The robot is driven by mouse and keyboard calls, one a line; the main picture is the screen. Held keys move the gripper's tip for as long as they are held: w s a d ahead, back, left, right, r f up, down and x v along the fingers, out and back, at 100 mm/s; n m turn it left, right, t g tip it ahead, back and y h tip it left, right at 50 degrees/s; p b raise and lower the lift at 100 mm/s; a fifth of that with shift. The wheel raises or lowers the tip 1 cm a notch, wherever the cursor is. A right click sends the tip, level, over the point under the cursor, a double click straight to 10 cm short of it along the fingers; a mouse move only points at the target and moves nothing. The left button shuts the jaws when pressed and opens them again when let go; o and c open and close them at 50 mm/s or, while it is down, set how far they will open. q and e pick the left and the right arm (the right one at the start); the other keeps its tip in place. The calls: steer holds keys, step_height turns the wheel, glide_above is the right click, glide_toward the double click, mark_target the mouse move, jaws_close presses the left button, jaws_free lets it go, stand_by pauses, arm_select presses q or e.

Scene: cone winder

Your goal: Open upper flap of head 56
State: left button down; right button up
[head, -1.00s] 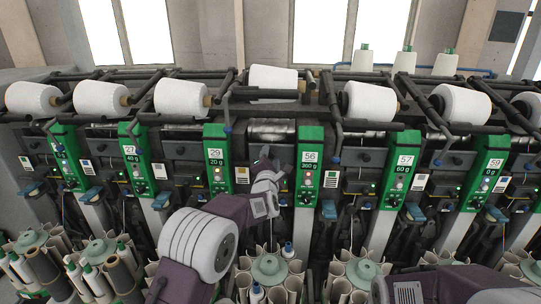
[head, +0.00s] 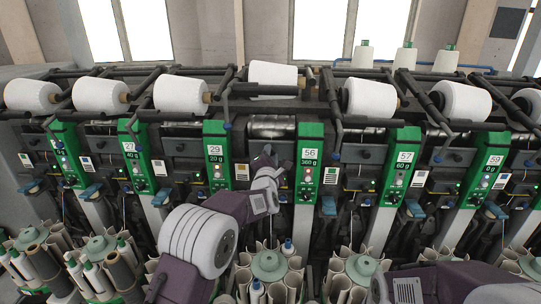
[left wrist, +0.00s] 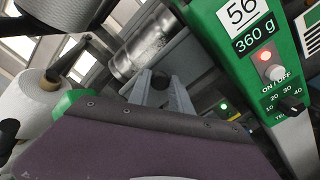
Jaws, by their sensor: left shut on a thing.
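Head 56 has a green panel (head: 310,158) marked "56" and "360 g" in the middle of the head view. The panel stands at the right of the left wrist view (left wrist: 262,60), with a lit red lamp. My left gripper (head: 268,152) is just left of this panel, below the silvery drum (head: 271,128). In the left wrist view its grey fingers (left wrist: 160,84) are shut at a small dark part at the front of the head, seemingly the upper flap. The gripper hides most of this part, so its exact outline cannot be told. My right gripper is out of view.
Neighbouring green panels "29" (head: 216,160) and "57" (head: 401,165) flank the head. A white yarn cone (head: 272,74) lies above it. Bobbin magazines (head: 268,266) stand below. Dark bars and arms jut out along the machine front.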

arm_select(q)
steer(key=shift+f, duration=0.1)
stand_by(0.7)
steer(key=f+t+b, duration=0.1)
steer(key=b, duration=0.6)
steer(key=s+f+t+b, duration=0.1)
steer(key=f+b, duration=0.1)
steer(key=b, duration=0.4)
steer(key=shift+b, duration=0.4)
steer(key=t+b, duration=0.1)
steer(key=b, duration=0.4)
steer(key=t+b, duration=0.2)
steer(key=b, duration=0.3)
steer(key=s+t+b, duration=0.1)
steer(key=t+b, duration=0.1)
steer(key=b, duration=0.3)
steer(key=shift+f, duration=0.35)
